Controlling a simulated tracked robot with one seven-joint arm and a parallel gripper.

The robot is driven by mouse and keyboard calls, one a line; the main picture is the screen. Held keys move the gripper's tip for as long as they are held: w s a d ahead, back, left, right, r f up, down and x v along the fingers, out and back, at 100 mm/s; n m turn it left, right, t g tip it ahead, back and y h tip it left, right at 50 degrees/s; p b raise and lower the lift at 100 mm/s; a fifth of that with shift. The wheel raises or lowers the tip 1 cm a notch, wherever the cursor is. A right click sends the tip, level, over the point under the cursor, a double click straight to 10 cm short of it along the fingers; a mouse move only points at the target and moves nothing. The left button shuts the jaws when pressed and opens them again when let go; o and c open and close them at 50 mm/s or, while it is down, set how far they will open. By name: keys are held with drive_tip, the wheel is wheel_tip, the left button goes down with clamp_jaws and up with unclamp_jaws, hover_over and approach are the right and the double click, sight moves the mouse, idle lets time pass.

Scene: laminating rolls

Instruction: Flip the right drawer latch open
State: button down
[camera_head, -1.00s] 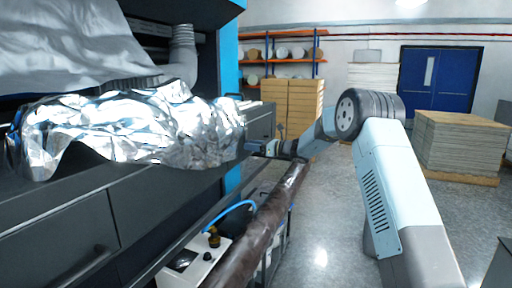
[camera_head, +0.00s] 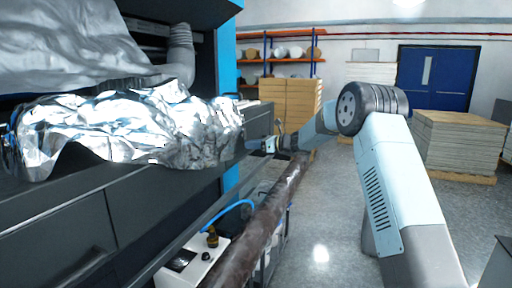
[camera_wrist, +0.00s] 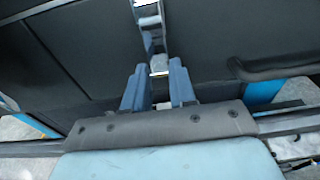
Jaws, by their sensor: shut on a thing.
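In the wrist view, a shiny metal latch (camera_wrist: 149,14) is mounted on the dark drawer front (camera_wrist: 80,40). Its lower end reaches down between the two blue fingers of my gripper (camera_wrist: 158,70). My gripper is shut on the latch's lower end. In the head view my gripper (camera_head: 256,145) is at the far right end of the dark cabinet front, just right of the crumpled foil. The latch itself cannot be made out there.
A bar handle (camera_wrist: 275,67) sticks out right of the latch. Crumpled silver foil (camera_head: 130,125) lies on the cabinet ledge. A brown roll (camera_head: 265,225) slants below my arm, beside a white control box (camera_head: 190,265). Open floor (camera_head: 325,225) lies to the right.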

wheel_tip(320, 180, up, 8)
drive_tip(key=s+d+g+h, duration=0.1)
drive_tip(key=g+h, duration=0.3)
drive_tip(key=h, duration=0.9)
drive_tip(key=shift+d+f+g, duration=0.2)
drive_tip(key=shift+d+g, duration=0.05)
drive_tip(key=shift+g, duration=0.15)
drive_tip(key=shift+s+r+h, duration=0.1)
drive_tip(key=shift+r+h, duration=0.05)
drive_tip(key=shift+h, duration=0.25)
idle(0.9)
idle(0.4)
drive_tip(key=c, duration=1)
unclamp_jaws()
drive_tip(key=shift+o, duration=0.4)
drive_tip(key=shift+d+r, duration=0.1)
